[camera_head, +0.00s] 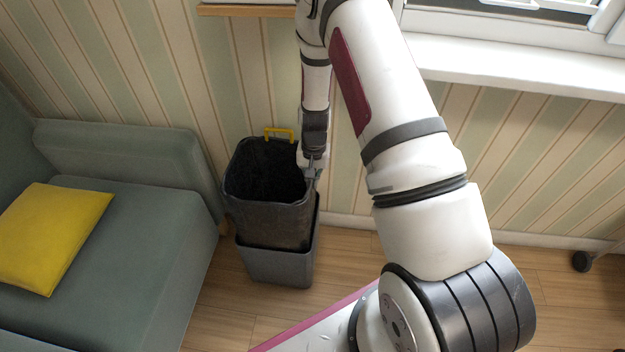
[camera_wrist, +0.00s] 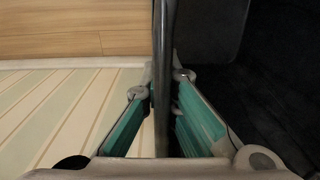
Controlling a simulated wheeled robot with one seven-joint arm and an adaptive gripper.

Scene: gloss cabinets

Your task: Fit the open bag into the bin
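The dark open bag (camera_head: 265,221) stands upright with its mouth facing up. Its lower part is inside the grey bin (camera_head: 277,268), and its upper part rises well above the bin's front rim. A yellow handle (camera_head: 279,132) shows at the back of the bag's mouth. My gripper (camera_head: 312,172) is at the right side of the bag's mouth. In the wrist view, my gripper's teal-padded fingers (camera_wrist: 165,82) lie on both sides of the bag's thin dark edge (camera_wrist: 163,50), with the tips closed in on it. The bag's bottom is hidden.
A grey-green sofa (camera_head: 150,240) with a yellow cushion (camera_head: 50,235) stands close on the left. The striped wall (camera_head: 240,80) is right behind the bin. Wooden floor (camera_head: 345,250) is free to the right of the bin. A white window sill (camera_head: 510,65) juts out at upper right.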

